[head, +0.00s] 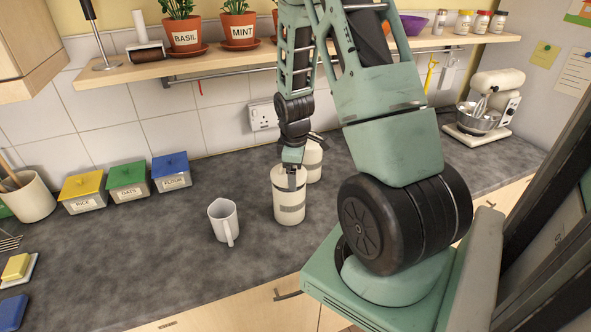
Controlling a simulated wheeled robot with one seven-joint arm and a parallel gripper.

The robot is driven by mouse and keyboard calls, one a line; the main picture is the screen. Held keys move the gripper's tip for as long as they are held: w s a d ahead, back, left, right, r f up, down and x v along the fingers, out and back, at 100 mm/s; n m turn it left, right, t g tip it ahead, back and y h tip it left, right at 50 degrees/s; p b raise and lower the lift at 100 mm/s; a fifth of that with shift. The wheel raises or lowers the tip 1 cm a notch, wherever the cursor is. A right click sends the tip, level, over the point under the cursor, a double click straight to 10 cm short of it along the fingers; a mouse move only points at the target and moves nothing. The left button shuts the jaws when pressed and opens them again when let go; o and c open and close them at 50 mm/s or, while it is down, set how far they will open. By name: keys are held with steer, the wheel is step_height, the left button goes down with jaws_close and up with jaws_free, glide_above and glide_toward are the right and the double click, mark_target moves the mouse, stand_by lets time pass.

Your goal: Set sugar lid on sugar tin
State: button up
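A cream tin (289,211) with a grey label stands upright on the dark worktop, near the middle of the head view. Its label is too small to read, so I cannot be sure it is the sugar tin. My gripper (291,181) points down at the top of this tin, with its fingers at or just above the rim. The fingers are small and partly merge with the tin's top, so I cannot tell whether they hold a lid. A second cream tin (315,163) stands close behind and to the right, partly hidden by my arm and the front tin.
A white mug (223,222) stands left of the front tin. Lidded yellow (84,191), green (127,182) and blue (171,172) boxes line the wall at left. A shelf (190,66) with pots hangs above. A stand mixer (485,104) is at right. Worktop in front is clear.

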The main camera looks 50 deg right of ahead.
steer(key=shift+f+b, duration=0.65)
steer(key=shift+f, duration=0.25)
stand_by(0.4)
steer(key=o, duration=0.8)
steer(key=shift+r, duration=0.1)
step_height(320, 180, up, 17)
steer(key=s+a+b, duration=0.1)
steer(key=a+b, duration=0.1)
steer(key=b, duration=0.1)
stand_by(0.4)
